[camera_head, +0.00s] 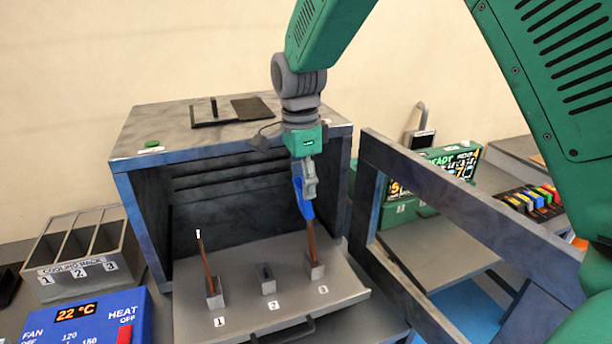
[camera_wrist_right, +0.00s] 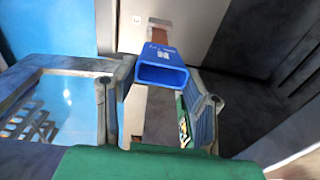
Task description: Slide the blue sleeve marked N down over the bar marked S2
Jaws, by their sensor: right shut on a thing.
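My right gripper (camera_head: 309,178) hangs in front of the open oven and is shut on the blue sleeve (camera_head: 305,208). In the right wrist view the sleeve (camera_wrist_right: 160,72) sits between the two fingers, its open end toward the camera and pale lettering on its face, too small to read. A copper bar (camera_head: 311,243) stands in the holder at position 3, directly below and in line with the sleeve. Whether its top is inside the sleeve I cannot tell. A second copper bar (camera_head: 206,264) with a white tip stands tilted at position 1. Bar marks are not readable.
The holder at position 2 (camera_head: 267,278) is empty. The oven (camera_head: 140,200) surrounds the area behind, with its open door frame (camera_head: 460,225) at right. A cooling rack (camera_head: 75,272) and blue control box (camera_head: 85,318) stand at left. A tray of coloured pieces (camera_head: 530,198) is far right.

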